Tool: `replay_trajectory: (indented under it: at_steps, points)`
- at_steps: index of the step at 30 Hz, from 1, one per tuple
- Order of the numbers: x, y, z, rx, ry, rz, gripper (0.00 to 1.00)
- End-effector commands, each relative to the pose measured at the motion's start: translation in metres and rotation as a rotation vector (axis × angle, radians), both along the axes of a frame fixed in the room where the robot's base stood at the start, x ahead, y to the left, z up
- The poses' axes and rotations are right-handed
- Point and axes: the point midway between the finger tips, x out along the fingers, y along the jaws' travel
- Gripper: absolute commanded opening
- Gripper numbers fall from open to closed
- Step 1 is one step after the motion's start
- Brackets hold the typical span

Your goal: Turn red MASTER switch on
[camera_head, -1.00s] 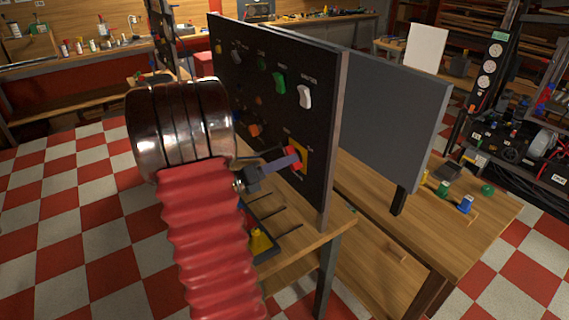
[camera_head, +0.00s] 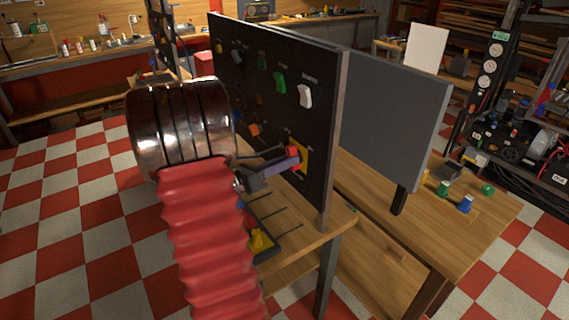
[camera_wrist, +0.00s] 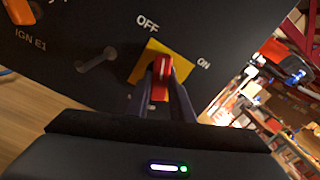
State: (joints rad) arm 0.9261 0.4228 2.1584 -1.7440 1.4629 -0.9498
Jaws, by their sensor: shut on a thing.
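The red MASTER switch (camera_wrist: 161,76) sits on a yellow plate (camera_wrist: 146,62) on the black panel (camera_wrist: 84,59). OFF is printed above the plate and ON to its right in the wrist view. My gripper (camera_wrist: 162,97) is shut on the red switch handle, one finger on each side. In the head view the gripper (camera_head: 288,162) reaches the yellow plate (camera_head: 304,155) at the panel's lower right. The red handle (camera_head: 293,152) shows between the fingertips. The fingers partly hide the handle's base, and I cannot tell its exact position between OFF and ON.
A white switch (camera_head: 305,96) and a green switch (camera_head: 280,82) sit above on the same panel. A metal toggle (camera_wrist: 97,60) by the IGN E1 label is close left of the plate. A tray with a yellow piece (camera_head: 260,241) lies on the bench below.

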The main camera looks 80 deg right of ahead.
Motion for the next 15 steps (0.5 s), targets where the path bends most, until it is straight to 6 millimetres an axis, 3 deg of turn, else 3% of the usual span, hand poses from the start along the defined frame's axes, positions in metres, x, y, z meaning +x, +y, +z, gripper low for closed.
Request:
replay_trajectory:
  at_steps: [15]
  points:
    - [0.0023,-0.0030,0.0000,-0.324,-0.371,0.006,0.00]
